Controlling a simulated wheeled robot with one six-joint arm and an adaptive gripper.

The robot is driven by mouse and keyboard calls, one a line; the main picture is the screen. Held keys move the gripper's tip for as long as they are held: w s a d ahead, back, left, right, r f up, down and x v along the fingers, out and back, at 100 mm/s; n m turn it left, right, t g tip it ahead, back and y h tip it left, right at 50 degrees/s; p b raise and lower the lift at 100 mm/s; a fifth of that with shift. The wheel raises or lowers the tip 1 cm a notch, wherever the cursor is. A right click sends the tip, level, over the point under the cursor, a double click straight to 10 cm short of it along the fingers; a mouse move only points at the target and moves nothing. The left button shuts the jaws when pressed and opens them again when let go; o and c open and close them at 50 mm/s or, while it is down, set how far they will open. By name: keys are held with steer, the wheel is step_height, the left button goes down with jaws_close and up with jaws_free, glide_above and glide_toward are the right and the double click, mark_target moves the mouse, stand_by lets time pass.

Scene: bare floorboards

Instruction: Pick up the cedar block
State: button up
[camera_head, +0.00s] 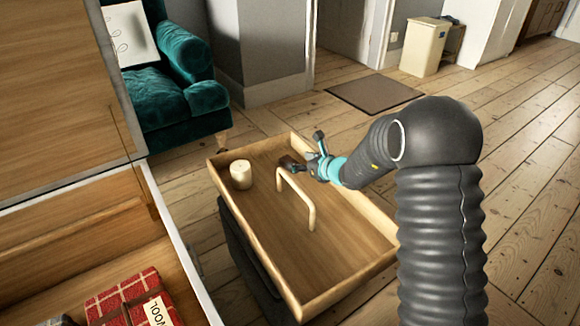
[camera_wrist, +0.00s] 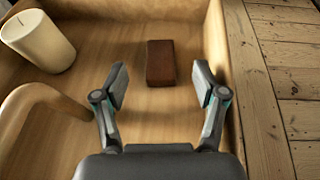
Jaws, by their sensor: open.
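The cedar block (camera_wrist: 160,62) is a small reddish-brown block lying on the floor of a wooden tray (camera_head: 345,284). In the wrist view it lies straight ahead, between and slightly beyond my fingertips. My gripper (camera_wrist: 160,82) is open and empty, with a finger to either side of the block's near end and a gap on both sides. In the head view my gripper (camera_head: 310,165) reaches into the tray from the right, and the block (camera_head: 287,162) shows small and dark beside it, partly hidden.
A cream candle (camera_head: 241,175) stands in the tray, left of the block. A wooden arched handle (camera_head: 296,198) rises from the tray near my gripper. The tray has raised walls. An open drawer with a red plaid item (camera_head: 130,300) is at lower left; a green armchair (camera_head: 160,95) stands behind.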

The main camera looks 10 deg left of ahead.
mark_target(286, 159)
steer(key=shift+f+x, duration=0.2)
steer(key=shift+x, duration=3.65)
steer(key=shift+d, duration=0.1)
steer(key=shift+s, duration=0.1)
steer(key=c, duration=1)
